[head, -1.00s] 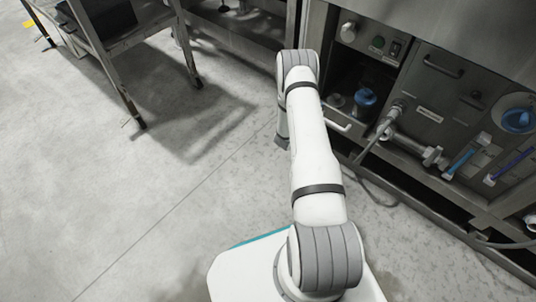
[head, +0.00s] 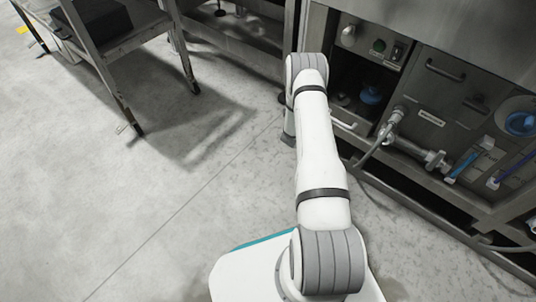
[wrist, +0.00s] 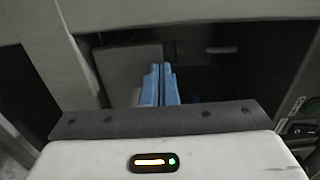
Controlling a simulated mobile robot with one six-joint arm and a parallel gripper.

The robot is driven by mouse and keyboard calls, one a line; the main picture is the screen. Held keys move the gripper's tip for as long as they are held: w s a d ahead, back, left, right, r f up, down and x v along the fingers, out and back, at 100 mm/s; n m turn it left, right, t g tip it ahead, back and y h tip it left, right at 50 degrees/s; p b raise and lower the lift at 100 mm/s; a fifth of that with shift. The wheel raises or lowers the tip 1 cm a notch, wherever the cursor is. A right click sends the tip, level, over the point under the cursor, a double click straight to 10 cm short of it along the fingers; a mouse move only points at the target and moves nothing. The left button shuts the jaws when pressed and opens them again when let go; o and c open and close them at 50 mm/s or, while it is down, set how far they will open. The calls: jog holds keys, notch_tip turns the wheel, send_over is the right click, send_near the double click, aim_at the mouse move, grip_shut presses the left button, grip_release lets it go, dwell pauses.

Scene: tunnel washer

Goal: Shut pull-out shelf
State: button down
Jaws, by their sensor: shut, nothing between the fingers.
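The pull-out shelf is low in the machine's open bay in the head view, largely behind my arm. Its pale front handle (head: 343,123) shows just right of the arm. A blue-capped container (head: 371,95) stands in the dark bay behind the handle. How far out the shelf is, I cannot tell. My gripper (wrist: 160,70) shows in the wrist view with its two blue fingers together and nothing between them. They point toward a dark opening in the grey machine front. In the head view the fingers are hidden by the arm. Contact with the shelf is not visible.
A control panel (head: 370,42) with knob and buttons is above the bay. To its right are a panel handle (head: 445,70), a pipe with a hose (head: 420,150) and blue tools. A metal table (head: 115,60) stands at left. The floor between is clear.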

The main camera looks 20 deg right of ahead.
jog(key=p+v, duration=0.4)
jog(key=v, duration=1)
jog(key=s+r+m+g+p, duration=0.4)
jog(key=r+m, duration=0.3)
jog(key=r, duration=0.6)
jog(key=s+r+m+g+y+p, duration=0.1)
jog(key=s+r+m+g+p, duration=0.4)
jog(key=r, duration=0.8)
jog(key=s+r+m+g+p, duration=0.1)
jog(key=r+m+g+p, duration=0.3)
jog(key=r+m, duration=0.75)
jog(key=s+a+r+m+t+y+p, duration=0.2)
jog(key=s+a+r+m+y+p, duration=0.2)
jog(key=r, duration=0.7)
jog(key=s+a+r+m+t+y+p, duration=0.2)
jog(key=s+a+r+m+y+p, duration=0.3)
jog(key=a+r, duration=0.5)
jog(key=s+a+r+m+t+y+p, duration=0.2)
jog(key=s+a+r+m+y+p, duration=0.3)
jog(key=r, duration=0.7)
jog(key=s+a+m+p, duration=0.2)
jog(key=s+m+p, duration=0.1)
jog(key=m+p, duration=0.1)
jog(key=shift+m+p, duration=0.4)
jog(key=shift+m, duration=0.15)
